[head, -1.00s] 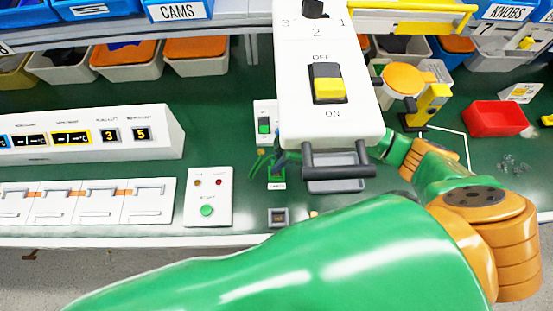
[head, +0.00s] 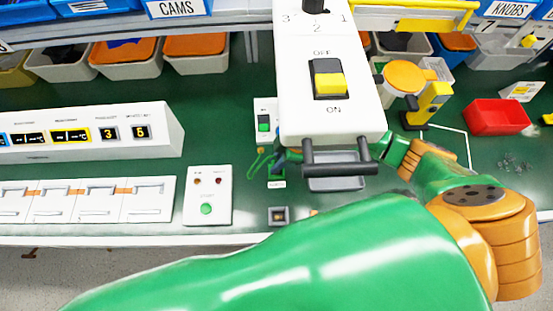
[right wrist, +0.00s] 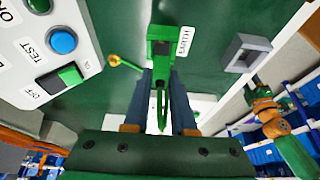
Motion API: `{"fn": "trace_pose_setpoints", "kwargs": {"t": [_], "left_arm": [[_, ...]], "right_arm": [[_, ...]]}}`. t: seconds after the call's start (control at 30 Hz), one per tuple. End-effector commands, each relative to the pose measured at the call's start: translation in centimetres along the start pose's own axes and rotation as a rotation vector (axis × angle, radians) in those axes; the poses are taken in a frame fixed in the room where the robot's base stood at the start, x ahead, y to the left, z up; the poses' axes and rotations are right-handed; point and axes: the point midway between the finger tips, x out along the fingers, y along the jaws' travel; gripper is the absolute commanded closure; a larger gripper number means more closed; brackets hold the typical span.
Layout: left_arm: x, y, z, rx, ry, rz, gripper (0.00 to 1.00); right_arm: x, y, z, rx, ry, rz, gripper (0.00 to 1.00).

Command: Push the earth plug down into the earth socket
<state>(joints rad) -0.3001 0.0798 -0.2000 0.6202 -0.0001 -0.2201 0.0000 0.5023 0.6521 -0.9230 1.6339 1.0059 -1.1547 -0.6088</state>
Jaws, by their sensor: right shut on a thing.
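The earth socket is a green block (right wrist: 160,38) beside a white EARTH label (right wrist: 186,42) in the right wrist view. The label also shows in the head view (head: 277,184). My right gripper (right wrist: 162,76) is shut on the slim green earth plug (right wrist: 162,105), which lies between its two dark fingers. The fingertips are right at the socket. I cannot tell how deep the plug sits. In the head view the right gripper (head: 281,161) is small and partly hidden by a white switch panel. My left gripper is not in view.
The white panel (head: 300,110) with a yellow rocker switch looms in front. A yellow-green lead (right wrist: 122,63) ends left of the socket. A grey square fitting (right wrist: 245,52) stands to its right. A white box with a green button (head: 207,209) sits left.

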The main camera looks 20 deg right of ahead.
Motion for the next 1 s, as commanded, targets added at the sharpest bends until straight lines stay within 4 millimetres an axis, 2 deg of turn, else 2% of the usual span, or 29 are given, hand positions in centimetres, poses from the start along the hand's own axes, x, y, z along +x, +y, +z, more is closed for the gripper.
{"fn": "trace_pose_setpoints", "kwargs": {"t": [0.83, 0.87, 0.97, 1.0], "left_arm": [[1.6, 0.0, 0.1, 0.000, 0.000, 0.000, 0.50], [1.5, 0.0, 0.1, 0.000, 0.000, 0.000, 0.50], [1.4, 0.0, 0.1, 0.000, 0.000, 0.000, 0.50], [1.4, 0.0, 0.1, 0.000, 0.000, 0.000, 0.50]], "right_arm": [[2.1, 0.0, 0.9, 0.001, -0.001, -0.001, 1.00], [2.0, 0.0, 0.8, 0.000, -0.001, -0.001, 0.68], [1.9, 0.0, 0.8, 0.000, -0.001, -0.001, 0.41], [1.9, 0.0, 0.8, 0.000, -0.001, -0.001, 0.41]]}}
